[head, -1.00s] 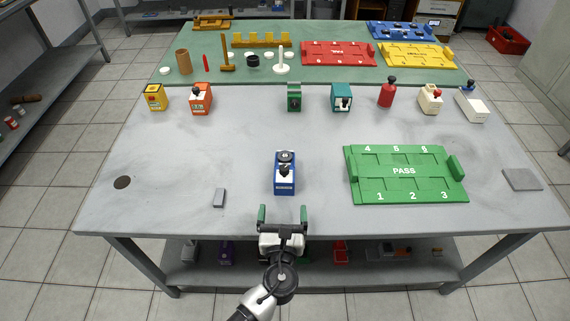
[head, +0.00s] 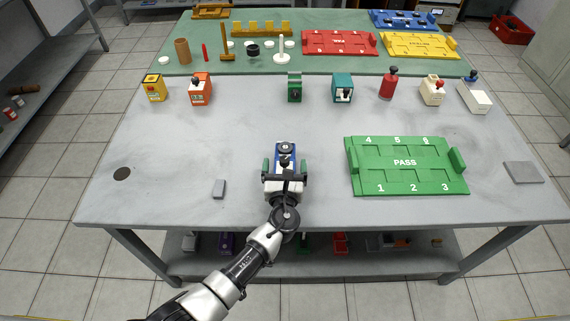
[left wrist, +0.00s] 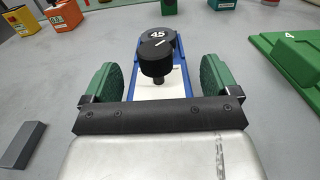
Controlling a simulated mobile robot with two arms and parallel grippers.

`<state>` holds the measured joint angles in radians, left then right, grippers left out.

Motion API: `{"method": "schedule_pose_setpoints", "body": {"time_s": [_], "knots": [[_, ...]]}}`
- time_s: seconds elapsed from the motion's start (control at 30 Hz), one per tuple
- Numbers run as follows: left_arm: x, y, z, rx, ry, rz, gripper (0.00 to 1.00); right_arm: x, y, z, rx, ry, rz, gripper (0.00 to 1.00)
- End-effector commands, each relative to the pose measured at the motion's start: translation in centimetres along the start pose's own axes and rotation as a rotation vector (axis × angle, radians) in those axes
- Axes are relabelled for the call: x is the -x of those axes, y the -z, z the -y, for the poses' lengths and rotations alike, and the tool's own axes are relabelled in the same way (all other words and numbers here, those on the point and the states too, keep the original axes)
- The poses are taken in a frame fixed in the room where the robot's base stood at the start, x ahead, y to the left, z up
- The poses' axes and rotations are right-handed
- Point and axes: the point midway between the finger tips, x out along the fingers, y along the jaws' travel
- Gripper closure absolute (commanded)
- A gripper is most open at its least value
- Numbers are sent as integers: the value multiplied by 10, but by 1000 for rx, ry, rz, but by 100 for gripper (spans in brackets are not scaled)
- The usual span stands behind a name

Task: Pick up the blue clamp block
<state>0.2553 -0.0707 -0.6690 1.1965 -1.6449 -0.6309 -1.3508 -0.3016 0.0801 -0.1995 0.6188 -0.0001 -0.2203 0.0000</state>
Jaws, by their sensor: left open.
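The blue clamp block (head: 285,150) stands on the grey table near its front middle. It has a blue body, a white top face and black knobs. In the left wrist view the clamp block (left wrist: 178,80) shows a black dial marked 45. My left gripper (head: 285,165) is open, with one green finger on each side of the block. In the left wrist view the left gripper (left wrist: 158,85) shows a gap between each finger and the block. The block's near end is hidden behind the gripper's palm. My right gripper is not in view.
A green PASS tray (head: 405,188) lies to the right. A small grey block (head: 219,189) lies to the left. A row of blocks, including a green one (head: 295,88) and a teal one (head: 343,88), stands farther back. The table between is clear.

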Motion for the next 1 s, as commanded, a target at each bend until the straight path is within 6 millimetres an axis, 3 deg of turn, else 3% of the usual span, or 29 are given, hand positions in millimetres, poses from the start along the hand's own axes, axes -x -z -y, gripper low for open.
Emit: {"method": "schedule_pose_setpoints", "body": {"time_s": [0.2, 0.6, 1.0], "knots": [[-1, 0, 0, 1, 0, 0, 11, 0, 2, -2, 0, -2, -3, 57], [-1, -1, 0, 0, 1, 2, 69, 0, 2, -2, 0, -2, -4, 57], [-5, -8, -5, -1, 0, 3, 69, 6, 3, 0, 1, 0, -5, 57]]}}
